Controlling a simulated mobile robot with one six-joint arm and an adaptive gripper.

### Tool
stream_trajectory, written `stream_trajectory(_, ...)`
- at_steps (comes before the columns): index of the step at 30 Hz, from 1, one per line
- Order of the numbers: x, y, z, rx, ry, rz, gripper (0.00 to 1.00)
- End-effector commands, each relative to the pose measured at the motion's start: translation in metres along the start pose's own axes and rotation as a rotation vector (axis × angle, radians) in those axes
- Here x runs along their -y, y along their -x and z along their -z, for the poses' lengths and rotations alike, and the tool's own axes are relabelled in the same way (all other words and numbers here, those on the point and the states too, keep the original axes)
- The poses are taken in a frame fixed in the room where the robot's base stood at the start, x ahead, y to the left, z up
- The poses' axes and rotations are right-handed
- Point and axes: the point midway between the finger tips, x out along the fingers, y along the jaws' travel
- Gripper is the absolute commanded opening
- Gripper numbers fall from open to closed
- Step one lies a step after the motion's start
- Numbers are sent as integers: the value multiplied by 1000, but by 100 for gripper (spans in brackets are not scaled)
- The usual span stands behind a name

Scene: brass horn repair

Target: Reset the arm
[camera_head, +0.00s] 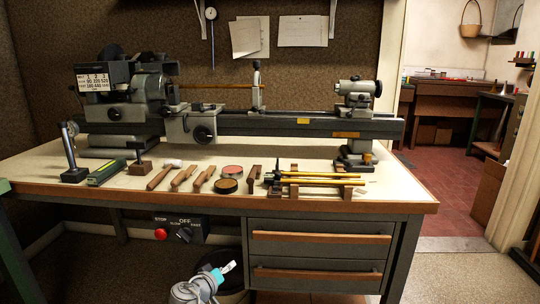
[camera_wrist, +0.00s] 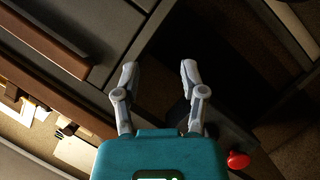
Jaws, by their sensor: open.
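My gripper (camera_head: 229,267) shows at the bottom of the head view, low in front of the workbench (camera_head: 120,190) and left of its drawers. In the wrist view my gripper (camera_wrist: 158,80) has its two grey fingers apart with nothing between them. It is open and empty. My arm's grey wrist shows beneath it in the head view. The rest of the arm is out of view.
A lathe (camera_head: 270,122) and several wooden-handled tools (camera_head: 182,177) are on the bench. Drawers (camera_head: 318,252) are right of my gripper. A switch panel with a red button (camera_head: 160,234) is above left. A dark round bin (camera_head: 232,287) is behind my gripper.

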Motion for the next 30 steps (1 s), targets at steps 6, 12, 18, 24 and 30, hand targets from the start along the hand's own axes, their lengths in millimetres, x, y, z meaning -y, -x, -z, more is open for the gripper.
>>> stream_trajectory(6,-37,-40,-57,220,-16,19,54)
stream_trajectory(12,-64,-63,-107,408,-36,64,54)
stream_trajectory(18,-88,-76,-154,583,-65,132,54)
stream_trajectory(24,-109,-81,-198,740,-104,221,54)
stream_trajectory(30,-127,-79,-235,876,-153,332,54)
